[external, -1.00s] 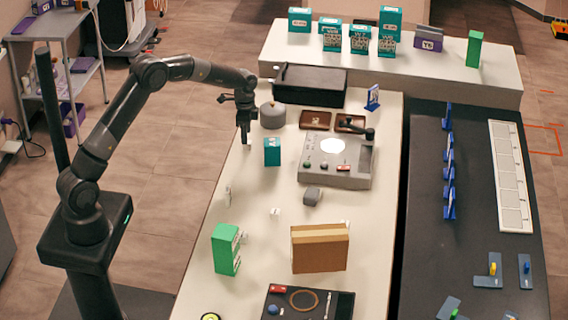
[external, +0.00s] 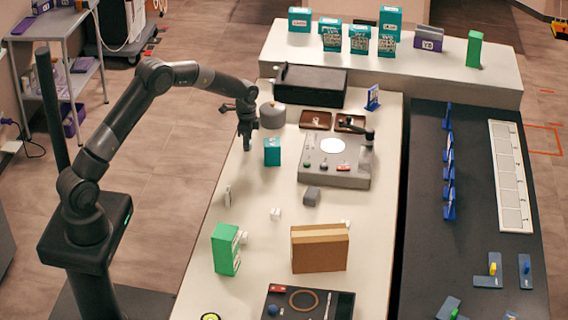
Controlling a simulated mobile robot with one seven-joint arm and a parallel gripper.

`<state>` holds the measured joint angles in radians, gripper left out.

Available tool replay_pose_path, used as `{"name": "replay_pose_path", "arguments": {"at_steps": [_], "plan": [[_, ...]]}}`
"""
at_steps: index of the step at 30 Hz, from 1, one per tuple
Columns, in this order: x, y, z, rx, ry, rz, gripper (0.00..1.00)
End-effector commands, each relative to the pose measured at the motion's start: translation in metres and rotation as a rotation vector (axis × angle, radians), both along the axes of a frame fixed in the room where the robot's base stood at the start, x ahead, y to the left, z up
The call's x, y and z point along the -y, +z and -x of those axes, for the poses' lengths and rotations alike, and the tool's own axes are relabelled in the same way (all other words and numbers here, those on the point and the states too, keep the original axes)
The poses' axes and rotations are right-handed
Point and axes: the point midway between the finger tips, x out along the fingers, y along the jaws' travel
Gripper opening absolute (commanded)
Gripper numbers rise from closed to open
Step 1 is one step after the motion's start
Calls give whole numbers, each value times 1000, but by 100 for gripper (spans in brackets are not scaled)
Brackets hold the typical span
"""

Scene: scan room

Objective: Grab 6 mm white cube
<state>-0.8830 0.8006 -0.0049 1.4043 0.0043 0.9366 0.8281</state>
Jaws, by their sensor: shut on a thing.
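My gripper (external: 246,149) points down over the left edge of the white table, just left of the teal box. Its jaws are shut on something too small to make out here. A small white cube (external: 276,214) sits on the table in the middle, well below the gripper in the picture and apart from it. Other small white pieces lie by the green box (external: 243,238), near the cardboard box (external: 346,223) and at the left table edge (external: 227,195). Sizes cannot be read from this view.
A teal box (external: 272,152) stands right of the gripper, with a grey round pot (external: 272,115) behind. A grey device (external: 335,172), green box (external: 226,250), cardboard box (external: 320,248) and black tray (external: 345,302) stand on the white table (external: 210,292). Bare tabletop lies around the middle cube.

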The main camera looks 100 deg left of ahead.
Motion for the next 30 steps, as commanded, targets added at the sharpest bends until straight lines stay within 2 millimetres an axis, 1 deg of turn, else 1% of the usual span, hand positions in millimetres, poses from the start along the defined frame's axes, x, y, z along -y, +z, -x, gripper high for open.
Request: {"name": "replay_pose_path", "arguments": {"at_steps": [1, 3, 10, 14, 17, 22, 30], "plan": [[0, 0, 0, 0, 0, 0, 11], [0, 0, 0, 0, 0, 0, 5], [0, 1, 0, 0, 0, 0, 5], [0, 6, 0, 1, 0, -1, 5], [0, 15, 0, 1, 0, -1, 5], [-1, 44, -1, 3, 0, -3, 5], [61, 80, -19, 2, -5, -1, 5]]}}
